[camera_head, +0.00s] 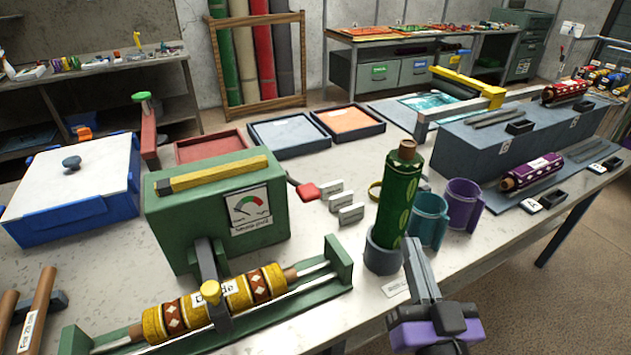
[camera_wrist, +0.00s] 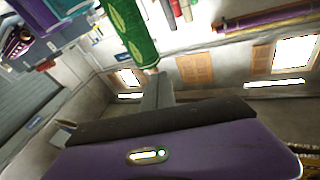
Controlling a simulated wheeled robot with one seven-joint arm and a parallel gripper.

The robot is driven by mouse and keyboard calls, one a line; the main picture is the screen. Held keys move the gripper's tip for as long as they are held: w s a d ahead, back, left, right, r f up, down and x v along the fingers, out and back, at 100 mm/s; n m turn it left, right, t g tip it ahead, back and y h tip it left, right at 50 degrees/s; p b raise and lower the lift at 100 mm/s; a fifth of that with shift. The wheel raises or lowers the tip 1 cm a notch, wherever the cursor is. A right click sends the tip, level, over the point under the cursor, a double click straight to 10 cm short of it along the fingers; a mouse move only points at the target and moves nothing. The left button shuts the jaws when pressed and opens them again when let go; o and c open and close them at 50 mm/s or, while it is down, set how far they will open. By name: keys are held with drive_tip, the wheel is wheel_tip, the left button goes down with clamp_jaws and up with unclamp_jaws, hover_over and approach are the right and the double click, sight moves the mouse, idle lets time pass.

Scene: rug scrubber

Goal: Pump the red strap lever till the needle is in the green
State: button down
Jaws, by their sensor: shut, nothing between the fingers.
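The green gauge box (camera_head: 215,215) stands left of centre in the head view, with a yellow bar on top. Its white dial (camera_head: 249,209) has coloured arcs, but it is too small to read the needle surely. A red upright piece with a green knob (camera_head: 148,130) stands behind the box. A red-ended handle (camera_head: 304,191) lies right of the box; I cannot tell which is the strap lever. My gripper (camera_head: 411,243) is shut and empty at the right front, beside the green patterned roll (camera_head: 398,190). Its fingers also show in the wrist view (camera_wrist: 157,80).
The green roll stands upright in a grey-blue cup (camera_head: 382,255), close to my fingers. Teal (camera_head: 428,218) and purple (camera_head: 464,204) cups stand to its right. A yellow patterned roll (camera_head: 180,318) lies in front of the box. A blue bin (camera_head: 75,190) is at left.

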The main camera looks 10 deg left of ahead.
drive_tip(key=w+a+r+n+g+y+p, duration=0.25)
drive_tip(key=w+a+r+n+y, duration=0.2)
drive_tip(key=w+a+r, duration=0.5)
drive_tip(key=a+f+n+g, duration=0.2)
drive_tip(key=a+f+g, duration=0.1)
drive_tip(key=f, duration=0.3)
drive_tip(key=shift+w+f+g, duration=0.15)
drive_tip(key=shift+w+g, duration=0.15)
drive_tip(key=shift+g, duration=0.55)
drive_tip(key=shift+w+a, duration=0.1)
drive_tip(key=shift+a, duration=0.05)
drive_tip(key=p, duration=0.2)
hover_over(312, 195)
wheel_tip(312, 195, down, 2)
drive_tip(key=shift+w+f, duration=0.15)
wheel_tip(312, 195, down, 3)
drive_tip(key=shift+f, duration=0.6)
